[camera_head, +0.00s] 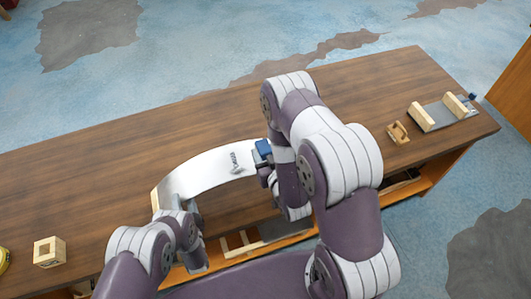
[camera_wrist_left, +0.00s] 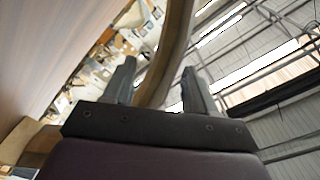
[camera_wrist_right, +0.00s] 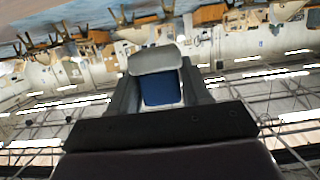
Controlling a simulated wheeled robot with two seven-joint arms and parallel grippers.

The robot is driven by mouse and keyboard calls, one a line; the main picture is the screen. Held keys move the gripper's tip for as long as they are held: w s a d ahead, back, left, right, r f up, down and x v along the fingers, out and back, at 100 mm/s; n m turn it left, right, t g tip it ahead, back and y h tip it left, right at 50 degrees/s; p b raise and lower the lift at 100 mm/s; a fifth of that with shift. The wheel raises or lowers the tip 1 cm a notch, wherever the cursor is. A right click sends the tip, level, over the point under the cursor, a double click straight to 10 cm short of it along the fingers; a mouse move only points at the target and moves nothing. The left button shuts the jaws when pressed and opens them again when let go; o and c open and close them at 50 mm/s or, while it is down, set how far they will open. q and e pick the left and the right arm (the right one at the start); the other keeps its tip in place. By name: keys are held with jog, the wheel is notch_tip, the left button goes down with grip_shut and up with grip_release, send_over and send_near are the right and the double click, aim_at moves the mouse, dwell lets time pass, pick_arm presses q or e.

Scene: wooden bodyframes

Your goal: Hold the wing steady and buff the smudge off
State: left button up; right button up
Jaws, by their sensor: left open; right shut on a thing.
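The wing (camera_head: 205,172) is a pale, curved panel standing on the wooden bench. A dark grey smudge (camera_head: 236,162) marks its face toward the right end. My left gripper (camera_head: 188,207) is at the wing's left end. In the left wrist view its open fingers (camera_wrist_left: 158,75) stand either side of the wing's curved edge (camera_wrist_left: 170,60); contact cannot be told. My right gripper (camera_head: 268,163) is shut on a blue block with a grey pad (camera_wrist_right: 160,88), which also shows in the head view (camera_head: 263,149) at the wing's right end, right of the smudge. My right arm hides part of that area.
The wooden bench (camera_head: 110,150) is clear behind the wing. A wooden cube frame (camera_head: 49,252) stands at the left. A small wooden piece (camera_head: 398,132) and a grey plate with wooden blocks (camera_head: 440,113) lie at the right. An open shelf (camera_head: 265,238) shows below the front edge.

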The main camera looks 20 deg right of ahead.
pick_arm(q)
jog(key=shift+w, duration=1.35)
grip_shut()
jog(key=shift+d+r, duration=0.1)
jog(key=shift+r, duration=0.1)
jog(key=shift+w, duration=0.1)
jog(key=shift+a+f, duration=0.1)
jog(key=shift+a, duration=0.15)
jog(key=shift+s+f, duration=0.15)
jog(key=shift+s, duration=0.05)
